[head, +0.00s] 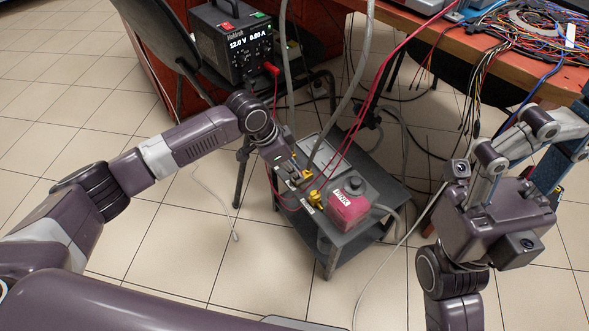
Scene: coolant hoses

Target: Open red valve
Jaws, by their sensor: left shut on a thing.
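My left gripper (288,165) reaches in from the left to the back left of a small grey cart (345,248). It is shut on a yellow fitting on the cart top. The fingers hide much of that fitting, and I cannot make out a red valve handle. Another yellow fitting (315,197) sits in front of it, clear of my fingers. A pink-red container (348,209) with a white label and dark cap stands to the right on the cart.
Grey hoses (356,88) and red cables (376,95) run down to the cart. A black power supply (233,42) stands behind my left forearm. A desk (470,50) with tangled wires is at the back right. Tiled floor is clear at the left.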

